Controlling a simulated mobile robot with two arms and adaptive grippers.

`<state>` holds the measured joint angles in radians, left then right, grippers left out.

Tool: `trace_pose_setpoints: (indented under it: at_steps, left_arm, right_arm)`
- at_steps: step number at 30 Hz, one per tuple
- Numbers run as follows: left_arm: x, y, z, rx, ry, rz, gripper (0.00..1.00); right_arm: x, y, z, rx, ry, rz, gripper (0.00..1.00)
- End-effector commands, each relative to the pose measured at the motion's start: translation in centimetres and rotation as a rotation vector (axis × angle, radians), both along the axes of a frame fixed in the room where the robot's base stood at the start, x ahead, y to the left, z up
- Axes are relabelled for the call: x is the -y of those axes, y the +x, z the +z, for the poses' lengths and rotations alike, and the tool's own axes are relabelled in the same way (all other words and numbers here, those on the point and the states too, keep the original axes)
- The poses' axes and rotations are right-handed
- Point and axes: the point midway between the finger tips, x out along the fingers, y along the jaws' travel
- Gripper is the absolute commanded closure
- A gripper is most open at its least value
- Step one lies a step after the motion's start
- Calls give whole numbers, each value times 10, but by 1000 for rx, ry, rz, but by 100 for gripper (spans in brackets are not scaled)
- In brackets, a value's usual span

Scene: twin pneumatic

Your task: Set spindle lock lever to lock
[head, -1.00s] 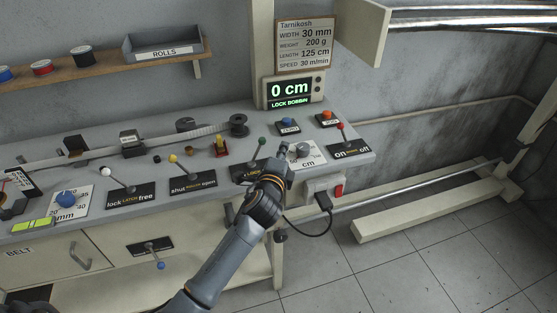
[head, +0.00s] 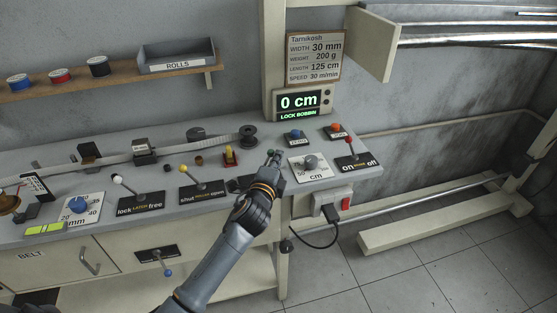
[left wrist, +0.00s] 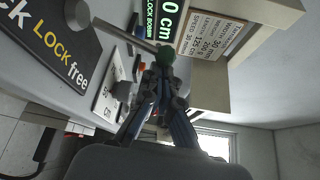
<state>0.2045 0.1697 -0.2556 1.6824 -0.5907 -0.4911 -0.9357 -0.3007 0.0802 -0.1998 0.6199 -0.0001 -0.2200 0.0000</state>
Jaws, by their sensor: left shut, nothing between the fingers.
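My right gripper is not in view.
The display (head: 300,103) reads 0 cm and LOCK BOBBIN. A grey dial (head: 311,163) and the red-knobbed on/off lever (head: 349,142) stand to the right. The yellow-knobbed lever (head: 184,168) and white-knobbed latch lever (head: 118,179) are to the left.

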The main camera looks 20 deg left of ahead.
Motion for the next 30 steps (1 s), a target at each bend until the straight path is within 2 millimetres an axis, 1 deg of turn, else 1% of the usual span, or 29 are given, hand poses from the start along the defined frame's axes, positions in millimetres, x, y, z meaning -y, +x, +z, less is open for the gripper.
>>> trace_pose_setpoints:
  at_steps: [1, 11, 17, 20, 30]
  left_arm:
    - [-1, -1, -1, 7, -11, 0, 100]
    - [-4, -3, 1, 32, -49, 1, 100]
    - [-9, -6, 1, 70, -105, 2, 100]
    - [-13, -9, 2, 103, -154, 2, 100]
    - [-35, -24, 5, 274, -408, 3, 100]
  right_arm:
    - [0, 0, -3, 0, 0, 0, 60]
    - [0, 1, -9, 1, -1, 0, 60]
    - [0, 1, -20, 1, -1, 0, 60]
    - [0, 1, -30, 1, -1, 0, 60]
    - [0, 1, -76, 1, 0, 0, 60]
